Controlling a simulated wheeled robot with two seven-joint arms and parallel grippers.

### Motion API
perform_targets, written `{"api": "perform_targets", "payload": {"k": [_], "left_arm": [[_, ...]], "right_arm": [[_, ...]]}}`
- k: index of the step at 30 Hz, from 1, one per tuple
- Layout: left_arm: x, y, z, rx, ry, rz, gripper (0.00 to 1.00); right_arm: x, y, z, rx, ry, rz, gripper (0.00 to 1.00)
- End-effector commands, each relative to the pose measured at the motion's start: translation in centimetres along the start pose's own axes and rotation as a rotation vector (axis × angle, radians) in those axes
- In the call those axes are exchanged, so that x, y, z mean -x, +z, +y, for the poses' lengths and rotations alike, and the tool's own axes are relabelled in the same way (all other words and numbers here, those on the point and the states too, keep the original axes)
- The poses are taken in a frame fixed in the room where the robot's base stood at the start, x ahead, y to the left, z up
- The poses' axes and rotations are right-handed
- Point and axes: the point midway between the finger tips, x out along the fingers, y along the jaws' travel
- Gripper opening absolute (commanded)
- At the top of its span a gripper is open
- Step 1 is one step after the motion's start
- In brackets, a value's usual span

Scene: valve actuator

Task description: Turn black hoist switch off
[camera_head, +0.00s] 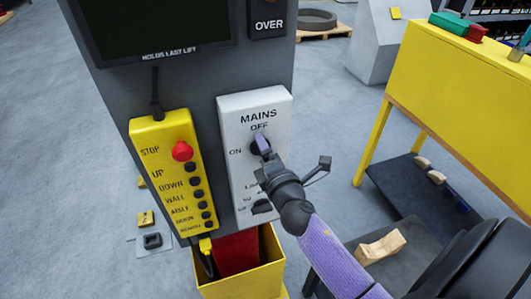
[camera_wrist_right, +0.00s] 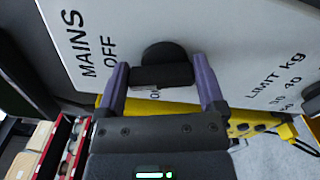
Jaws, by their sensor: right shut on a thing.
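The white MAINS panel (camera_head: 236,187) stands on the grey column and is marked OFF at the top and ON at the left. Its black switch (camera_head: 254,150) is mostly hidden by my right gripper (camera_head: 262,143) in the head view. In the right wrist view the black switch (camera_wrist_right: 165,58) shows as a round base with a raised bar. My right gripper (camera_wrist_right: 162,85) is shut on this bar, one purple finger at each end. The OFF label is left of the switch there; the ON label is partly covered. My left gripper is not in view.
A second black knob (camera_head: 262,206) sits lower on the panel. A yellow pendant (camera_head: 168,160) with a red STOP button hangs at the left. A yellow bin (camera_head: 240,288) is below. A yellow bench (camera_head: 450,95) stands at the right. Open floor lies at the left.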

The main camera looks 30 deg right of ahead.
Motion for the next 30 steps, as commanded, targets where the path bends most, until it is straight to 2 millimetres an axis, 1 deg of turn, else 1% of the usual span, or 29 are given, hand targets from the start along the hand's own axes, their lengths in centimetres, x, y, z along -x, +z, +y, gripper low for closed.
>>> {"api": "perform_targets", "payload": {"k": [6, 13, 21, 30], "left_arm": [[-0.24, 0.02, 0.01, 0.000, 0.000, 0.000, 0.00], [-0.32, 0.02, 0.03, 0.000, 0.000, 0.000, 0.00], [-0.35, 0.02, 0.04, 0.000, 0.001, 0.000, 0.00], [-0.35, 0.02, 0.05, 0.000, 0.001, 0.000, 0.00]], "right_arm": [[0.03, 0.01, -0.23, -0.151, -0.002, 0.000, 0.29], [0.02, 0.07, -0.29, -0.258, -0.002, 0.000, 0.29], [0.03, 0.05, -0.34, -0.310, -0.003, 0.000, 0.29], [0.03, 0.05, -0.36, -0.316, -0.003, 0.000, 0.29]]}}
